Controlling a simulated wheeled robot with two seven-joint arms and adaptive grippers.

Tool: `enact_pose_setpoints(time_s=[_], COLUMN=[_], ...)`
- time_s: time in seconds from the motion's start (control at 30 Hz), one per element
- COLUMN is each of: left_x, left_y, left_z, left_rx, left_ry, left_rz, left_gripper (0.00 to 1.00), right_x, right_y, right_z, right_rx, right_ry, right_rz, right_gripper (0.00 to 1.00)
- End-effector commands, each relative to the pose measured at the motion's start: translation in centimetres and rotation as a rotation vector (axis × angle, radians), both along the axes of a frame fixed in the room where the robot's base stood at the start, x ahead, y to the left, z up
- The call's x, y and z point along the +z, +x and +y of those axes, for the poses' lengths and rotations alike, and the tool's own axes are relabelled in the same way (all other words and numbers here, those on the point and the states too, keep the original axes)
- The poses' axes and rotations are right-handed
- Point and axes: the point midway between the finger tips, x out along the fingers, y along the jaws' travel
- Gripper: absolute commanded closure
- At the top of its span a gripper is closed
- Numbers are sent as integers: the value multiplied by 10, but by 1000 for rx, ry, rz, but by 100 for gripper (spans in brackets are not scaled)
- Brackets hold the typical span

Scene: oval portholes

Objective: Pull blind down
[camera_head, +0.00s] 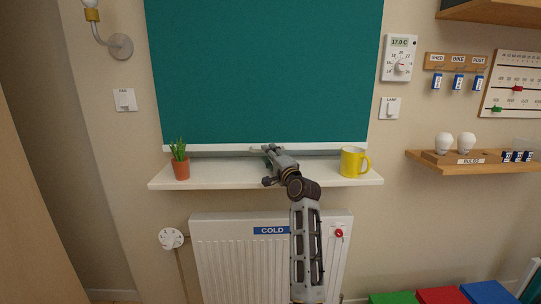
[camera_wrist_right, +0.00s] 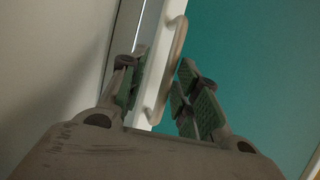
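The teal blind (camera_head: 265,70) hangs low over the window, its white bottom bar (camera_head: 200,148) a little above the white sill (camera_head: 225,174). My right gripper (camera_head: 267,157) is at the middle of that bar, just above the sill. In the right wrist view the bar (camera_wrist_right: 147,50) runs steeply upward, with a pale handle (camera_wrist_right: 176,50) on it. The two fingers of my right gripper (camera_wrist_right: 160,93) stand apart, one on each side of the bar and handle. A gap shows between the handle and the right-hand finger. My left gripper is not in view.
A potted plant (camera_head: 181,166) stands on the sill's left end and a yellow mug (camera_head: 352,162) on its right. A radiator (camera_head: 235,265) is below. A wooden shelf (camera_head: 480,164) with bulbs is at right. The sill is clear between plant and gripper.

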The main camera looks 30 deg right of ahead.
Motion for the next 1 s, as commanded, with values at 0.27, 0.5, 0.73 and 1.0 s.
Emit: enact_pose_setpoints(time_s=[0.27,0.5,0.73,1.0], left_x=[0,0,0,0], left_y=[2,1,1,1], left_z=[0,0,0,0], left_rx=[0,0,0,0], left_ry=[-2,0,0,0], left_rz=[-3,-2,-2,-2], left_gripper=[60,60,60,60], right_x=[2,-1,-6,-11], right_y=[-3,-16,-39,-64], right_z=[0,2,6,10], right_rx=[-1,-2,-2,0], right_ry=[0,0,0,1], right_rz=[-4,-4,-2,-1], right_gripper=[68,68,68,68])
